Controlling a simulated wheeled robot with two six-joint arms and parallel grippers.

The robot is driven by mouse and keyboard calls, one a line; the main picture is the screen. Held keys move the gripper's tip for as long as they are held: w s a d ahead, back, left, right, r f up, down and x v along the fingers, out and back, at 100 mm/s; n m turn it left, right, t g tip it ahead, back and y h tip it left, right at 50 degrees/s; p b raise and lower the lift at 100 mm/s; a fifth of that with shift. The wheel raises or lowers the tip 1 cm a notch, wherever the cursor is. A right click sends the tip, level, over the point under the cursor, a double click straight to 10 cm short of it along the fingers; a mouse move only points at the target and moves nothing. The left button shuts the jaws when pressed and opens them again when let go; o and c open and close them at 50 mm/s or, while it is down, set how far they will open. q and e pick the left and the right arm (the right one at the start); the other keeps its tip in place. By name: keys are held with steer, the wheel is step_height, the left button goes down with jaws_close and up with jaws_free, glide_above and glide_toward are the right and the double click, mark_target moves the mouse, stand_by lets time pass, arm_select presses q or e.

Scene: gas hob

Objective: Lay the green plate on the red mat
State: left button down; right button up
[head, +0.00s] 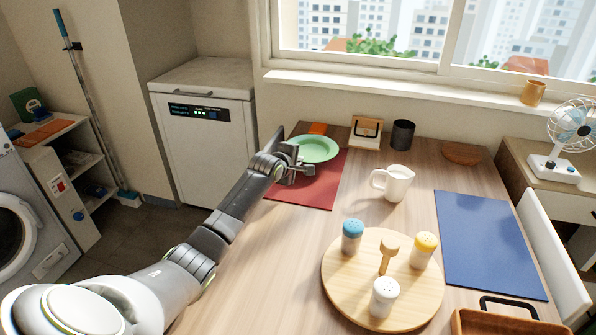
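The green plate (318,148) is round and shows at the far end of the red mat (315,192), overlapping its far part in the head view. I cannot tell whether it rests on the mat or is held just above it. My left gripper (300,164) is over the mat, at the near left rim of the plate. Its fingers overlap the rim in the picture, and whether they grip it is unclear. My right gripper is not in view.
A white jug (394,184) stands right of the mat. A round wooden board (345,285) with several shakers is nearer. A dark cup (402,135) and a framed stand (366,132) are at the back. A blue mat (488,240) lies bare at the right.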

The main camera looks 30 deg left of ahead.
mark_target(297, 178)
arm_select(q)
step_height(297, 178, down, 3)
steer(key=shift+f, duration=0.1)
steer(key=c, duration=2.1)
jaws_free()
steer(key=shift+f, duration=0.15)
steer(key=shift+c, duration=0.2)
steer(key=shift+o, duration=0.9)
